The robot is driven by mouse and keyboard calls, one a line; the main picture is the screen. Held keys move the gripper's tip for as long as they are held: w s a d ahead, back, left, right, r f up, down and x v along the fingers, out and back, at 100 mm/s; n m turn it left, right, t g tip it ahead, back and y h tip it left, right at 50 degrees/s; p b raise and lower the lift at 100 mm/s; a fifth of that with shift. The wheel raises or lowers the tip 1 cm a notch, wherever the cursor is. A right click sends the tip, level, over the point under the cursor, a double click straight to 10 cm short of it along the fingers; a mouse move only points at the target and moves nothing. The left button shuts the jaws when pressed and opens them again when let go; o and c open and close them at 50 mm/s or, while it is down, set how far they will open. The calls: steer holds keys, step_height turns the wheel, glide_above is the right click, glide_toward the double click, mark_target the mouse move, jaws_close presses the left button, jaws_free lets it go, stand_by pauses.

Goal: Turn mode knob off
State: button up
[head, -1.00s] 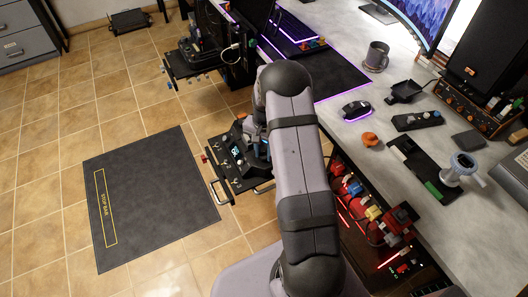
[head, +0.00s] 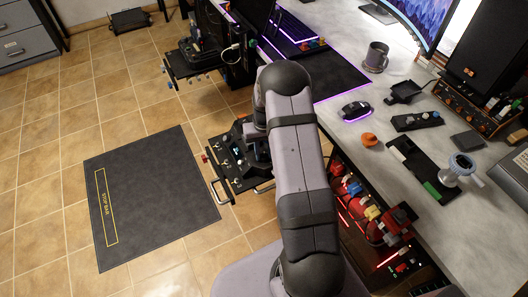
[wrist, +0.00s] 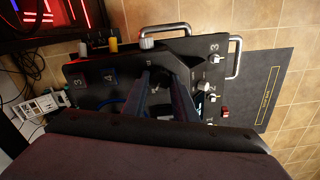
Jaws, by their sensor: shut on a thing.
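The black control panel (head: 228,172) stands low beside the desk, with metal handles and a small lit display. In the wrist view the panel (wrist: 105,66) shows numbered labels, several silver knobs and toggles, and a red switch at its right edge. My gripper (wrist: 164,78) is down at the panel's face with both fingers shut on a dark knob between them. The knob is mostly hidden by the fingers, and its pointer and label cannot be read. In the head view my arm covers most of the gripper and the panel's right side.
A silver knob (wrist: 203,86) and a metal handle (wrist: 165,31) are close to my fingers. A dark floor mat (head: 150,205) lies left of the panel. Red-lit equipment with coloured plugs (head: 365,210) sits under the desk (head: 345,135) to the right.

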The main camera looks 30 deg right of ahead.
mark_target(264, 155)
stand_by(0.5)
steer(key=o, duration=1)
steer(key=shift+o, duration=0.2)
steer(key=shift+r, duration=0.1)
steer(key=shift+r+b, duration=0.3)
steer(key=shift+r, duration=3.3)
steer(key=shift+w, duration=0.1)
